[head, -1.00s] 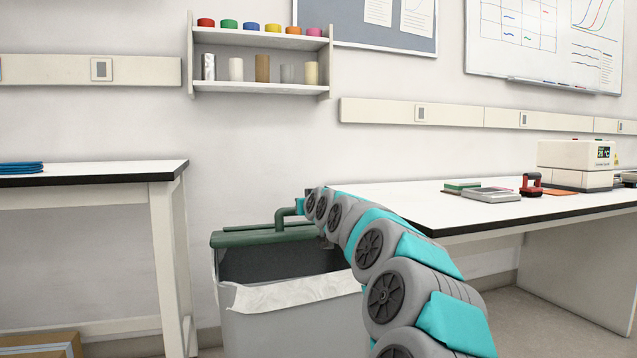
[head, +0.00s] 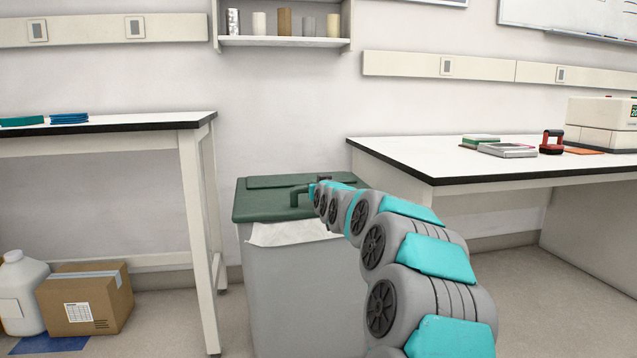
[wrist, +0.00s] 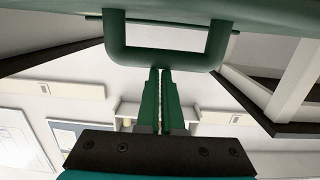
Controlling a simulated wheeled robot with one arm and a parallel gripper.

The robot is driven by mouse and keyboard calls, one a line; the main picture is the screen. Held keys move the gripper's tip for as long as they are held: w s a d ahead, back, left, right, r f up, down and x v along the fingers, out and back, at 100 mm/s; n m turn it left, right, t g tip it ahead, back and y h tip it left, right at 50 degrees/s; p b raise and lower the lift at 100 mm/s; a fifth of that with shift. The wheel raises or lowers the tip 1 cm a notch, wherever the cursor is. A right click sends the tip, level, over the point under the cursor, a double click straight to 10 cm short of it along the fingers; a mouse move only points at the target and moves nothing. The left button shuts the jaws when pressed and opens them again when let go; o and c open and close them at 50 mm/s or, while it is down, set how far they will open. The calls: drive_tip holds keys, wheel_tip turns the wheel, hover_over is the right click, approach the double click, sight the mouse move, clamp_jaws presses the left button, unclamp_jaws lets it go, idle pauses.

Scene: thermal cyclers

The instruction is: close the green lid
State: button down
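The green lid (head: 262,200) lies flat over the grey bin (head: 290,290), and no opening shows between its front edge and the bin in the head view. Its green handle (head: 298,191) stands up from the top near the right side. The handle also shows large in the wrist view (wrist: 165,58), with the lid (wrist: 200,12) along the top edge. My gripper (head: 314,190) is at the handle. In the wrist view its two green fingers (wrist: 160,75) are together with only a thin slit between them. Their tips meet the handle's crossbar, which is not seen between them.
A white bench (head: 470,170) stands close on the right, with a red-and-black device (head: 552,142) on it. Another table (head: 110,125) is on the left. A cardboard box (head: 85,300) and a white jug (head: 22,290) are on the floor below it.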

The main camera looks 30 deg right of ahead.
drive_tip(key=shift+g, duration=0.6)
drive_tip(key=f, duration=0.6)
drive_tip(key=shift+w+a, duration=0.1)
drive_tip(key=shift+a, duration=0.2)
drive_tip(key=shift+t, duration=0.5)
drive_tip(key=r, duration=0.5)
drive_tip(key=s+r+p, duration=0.1)
drive_tip(key=r, duration=0.2)
drive_tip(key=shift+d+r, duration=0.1)
drive_tip(key=shift+d, duration=0.1)
drive_tip(key=shift+s+a+f, duration=0.8)
drive_tip(key=shift+s+f, duration=2.3)
drive_tip(key=s+a+f+n+g+y+p, duration=0.1)
drive_tip(key=s+a+f+g+y+p, duration=0.2)
drive_tip(key=s+a, duration=0.6)
drive_tip(key=s+a+f+n+g+y+p, duration=0.1)
drive_tip(key=s+a+f+n+g+p, duration=0.2)
drive_tip(key=s+a, duration=0.55)
drive_tip(key=s+a+f+g+p, duration=0.1)
drive_tip(key=s+g, duration=0.3)
drive_tip(key=s, duration=0.8)
drive_tip(key=s+a+f+g+p, duration=0.1)
drive_tip(key=s+a+g+p, duration=0.2)
drive_tip(key=s, duration=1)
drive_tip(key=s+a+f+m+g+p, duration=0.1)
drive_tip(key=s+g, duration=0.4)
drive_tip(key=s, duration=0.7)
drive_tip(key=shift+s+a+f+p, duration=0.15)
drive_tip(key=shift+a+p, duration=0.45)
